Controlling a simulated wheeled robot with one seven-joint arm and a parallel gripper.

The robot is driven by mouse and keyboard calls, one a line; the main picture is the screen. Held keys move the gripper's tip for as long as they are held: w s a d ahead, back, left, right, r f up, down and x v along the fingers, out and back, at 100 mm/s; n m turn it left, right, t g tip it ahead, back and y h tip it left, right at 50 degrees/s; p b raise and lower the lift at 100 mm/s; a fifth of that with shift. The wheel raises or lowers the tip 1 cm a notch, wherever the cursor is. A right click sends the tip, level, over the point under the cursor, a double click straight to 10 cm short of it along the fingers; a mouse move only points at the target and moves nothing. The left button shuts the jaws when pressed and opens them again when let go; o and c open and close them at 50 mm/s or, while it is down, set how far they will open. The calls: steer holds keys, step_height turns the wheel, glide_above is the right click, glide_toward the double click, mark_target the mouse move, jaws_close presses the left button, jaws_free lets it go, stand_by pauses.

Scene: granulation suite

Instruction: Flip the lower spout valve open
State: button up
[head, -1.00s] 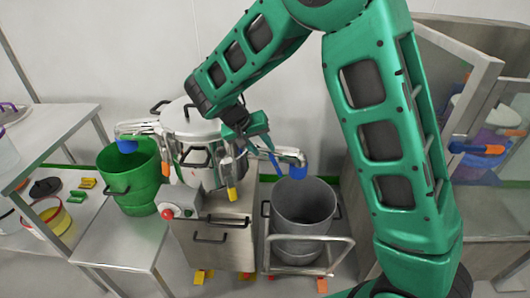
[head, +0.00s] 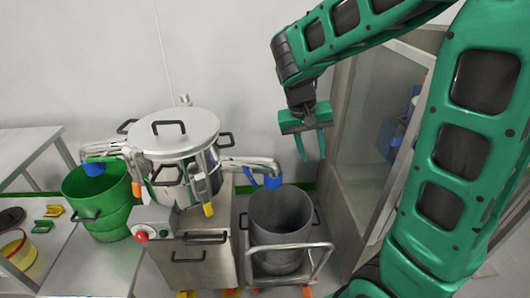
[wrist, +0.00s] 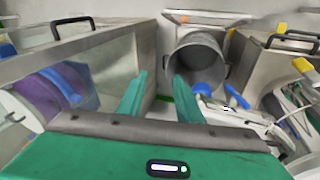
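A steel lidded vessel (head: 178,135) stands on a steel cabinet and has two side spouts. The right spout (head: 238,163) ends in a blue outlet (head: 273,182), with a small blue valve lever (head: 250,177) slanting below its pipe. The left spout (head: 115,149) ends in a blue tip (head: 94,168) over a green bucket. In the wrist view, the right spout's blue parts, outlet (wrist: 203,88) and lever (wrist: 236,96), lie right of my fingers. My gripper (head: 312,158) is open and empty, up and right of this spout, clear of it.
A grey bin (head: 281,225) on a wheeled cart stands below the right spout. The green bucket (head: 100,200) is on a low steel table at left. A glass-fronted cabinet (head: 365,130) stands close on the right of my gripper.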

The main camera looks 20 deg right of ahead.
steer(key=s+d+m+y, duration=0.1)
steer(key=s+d+y, duration=0.1)
steer(key=s, duration=0.9)
steer(key=s+d+y, duration=0.2)
steer(key=s+d, duration=0.1)
steer(key=s, duration=0.9)
steer(key=shift+s+r+m, duration=0.15)
steer(key=shift+r+m, duration=0.25)
